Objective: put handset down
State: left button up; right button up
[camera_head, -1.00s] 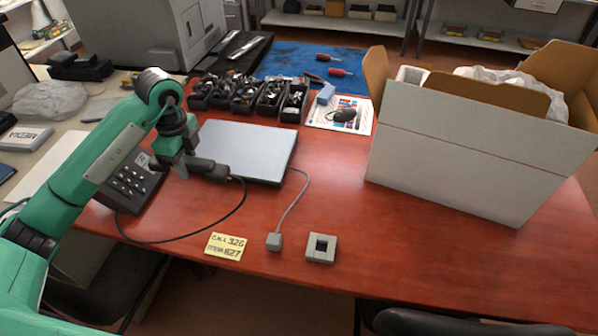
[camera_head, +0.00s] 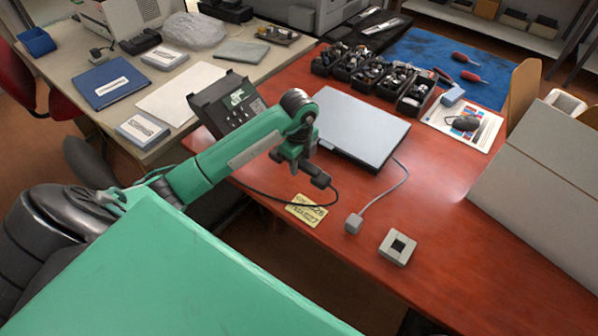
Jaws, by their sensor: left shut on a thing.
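My left gripper (camera_head: 298,163) is shut on the black handset (camera_head: 318,177), near the front left corner of the laptop (camera_head: 360,128). The gripper covers part of the handset. Whether the handset touches the red table cannot be told. The dark desk phone base (camera_head: 228,106) stands left of the laptop, tilted up at the back, with a light label and keys showing. My left forearm hides its lower front. A black cord runs below the gripper. My right gripper is not in view.
A yellow note (camera_head: 306,210), a grey plug on a cable (camera_head: 353,224) and a small square box (camera_head: 398,247) lie near the front edge. Black bins (camera_head: 370,76) of parts stand behind the laptop. A large white box (camera_head: 540,180) fills the right.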

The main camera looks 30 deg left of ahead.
aim_at(299, 180)
pick_arm(q)
jog(key=shift+f, duration=0.25)
notch_tip(299, 180, down, 4)
jog(key=shift+r, duration=0.25)
jog(key=shift+f, duration=0.25)
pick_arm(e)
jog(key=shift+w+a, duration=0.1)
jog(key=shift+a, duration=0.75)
